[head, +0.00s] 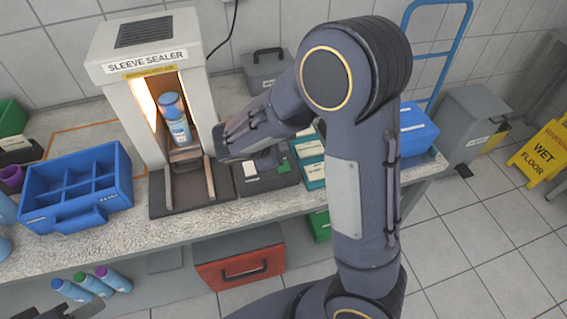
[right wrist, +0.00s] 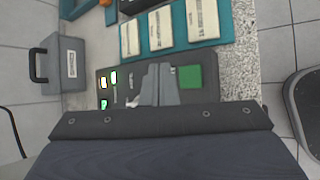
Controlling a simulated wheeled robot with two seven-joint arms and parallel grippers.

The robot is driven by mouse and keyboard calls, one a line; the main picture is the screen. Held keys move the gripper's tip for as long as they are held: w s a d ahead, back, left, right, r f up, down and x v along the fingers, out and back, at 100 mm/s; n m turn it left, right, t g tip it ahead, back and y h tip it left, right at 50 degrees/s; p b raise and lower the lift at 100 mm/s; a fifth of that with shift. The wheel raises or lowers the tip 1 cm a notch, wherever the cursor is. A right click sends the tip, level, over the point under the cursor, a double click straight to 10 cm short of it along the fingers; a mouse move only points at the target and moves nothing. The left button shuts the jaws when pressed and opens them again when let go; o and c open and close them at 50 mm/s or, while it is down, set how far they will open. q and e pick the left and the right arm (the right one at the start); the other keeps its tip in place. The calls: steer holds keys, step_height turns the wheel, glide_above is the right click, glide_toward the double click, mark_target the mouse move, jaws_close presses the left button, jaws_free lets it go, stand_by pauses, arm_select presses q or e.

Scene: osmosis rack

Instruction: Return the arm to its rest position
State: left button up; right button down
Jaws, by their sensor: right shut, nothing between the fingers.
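My right arm (head: 345,175) reaches in from the right and bends down over the bench. Its gripper (right wrist: 160,82) shows in the right wrist view with the fingers together and nothing between them. It is over a dark panel (right wrist: 117,76) with a green square. In the head view the wrist is beside the sleeve sealer, and the fingertips are hard to make out. A dark part at the bottom left edge may be my left gripper; its jaws cannot be made out.
The sleeve sealer (head: 198,60) holds a blue bottle (head: 175,120) in its lit opening. A blue divided crate (head: 75,190) stands left. Teal trays (head: 312,172), a blue bin (head: 415,130) and a grey case (head: 265,72) are near the arm. A wet-floor sign (head: 545,155) stands right.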

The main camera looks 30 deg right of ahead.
stand_by(0.3)
steer(key=shift+s+d+r+m, duration=0.1)
steer(key=shift+s+d+m, duration=0.05)
steer(key=shift+s+m, duration=0.2)
steer(key=s+a+r+m+y, duration=0.2)
steer(key=s+m+y, duration=0.2)
steer(key=s, duration=0.3)
steer(key=s+a+r+m+t+y, duration=0.1)
steer(key=s+a+r+m+y, duration=0.1)
steer(key=s, duration=0.5)
steer(key=s+a+r+m+t+y, duration=0.1)
steer(key=s+a+r+m+y, duration=0.1)
steer(key=s+r+m+y, duration=0.2)
steer(key=s+m+y, duration=0.2)
steer(key=s+m, duration=0.1)
steer(key=m, duration=0.1)
steer(key=shift+a+r, duration=0.25)
steer(key=c, duration=2.1)
jaws_free()
